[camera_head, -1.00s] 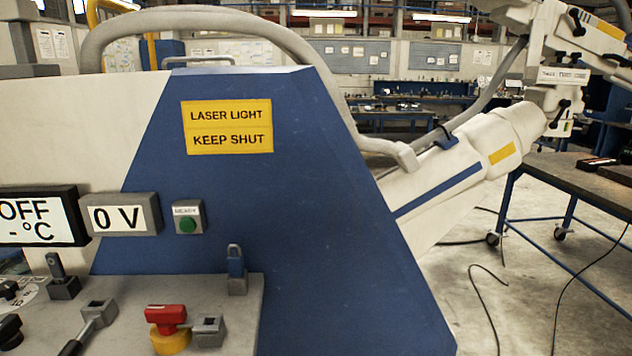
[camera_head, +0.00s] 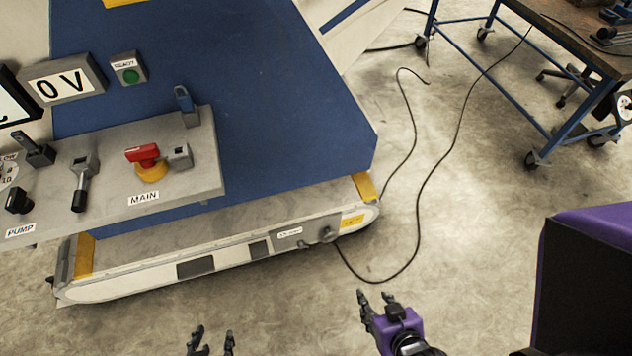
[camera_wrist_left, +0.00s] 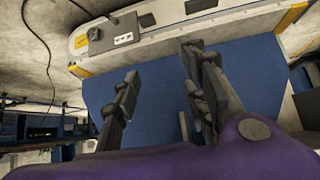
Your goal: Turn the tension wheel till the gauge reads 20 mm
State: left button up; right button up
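I cannot make out a tension wheel or a millimetre gauge for certain. A white disc with a dark centre (camera_head: 626,106) is cut off at the right edge of the head view, by the workbench; I cannot tell what it is. My left gripper (camera_head: 212,342) is at the bottom of the head view, fingers apart and empty. It also shows in the left wrist view (camera_wrist_left: 160,65), with the blue cabinet beyond its fingers. My right gripper (camera_head: 374,294) is right of it, over bare floor, fingers apart and empty.
The blue cabinet (camera_head: 270,110) on its low base (camera_head: 150,262) carries a control panel (camera_head: 205,165) with a red switch (camera_head: 143,154) and levers. A dark cable (camera_head: 420,215) lies across the floor. A wheeled workbench (camera_head: 545,140) stands at upper right. Open floor lies between.

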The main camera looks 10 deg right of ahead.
aim_at(329, 236)
jog(key=k+l, duration=0.15)
jog(key=k, duration=0.2)
jog(key=k+l+u, duration=0.1)
jog(key=k, duration=0.3)
jog(key=k+l, duration=0.25)
jog(key=k+u, duration=0.05)
jog(key=k, duration=0.05)
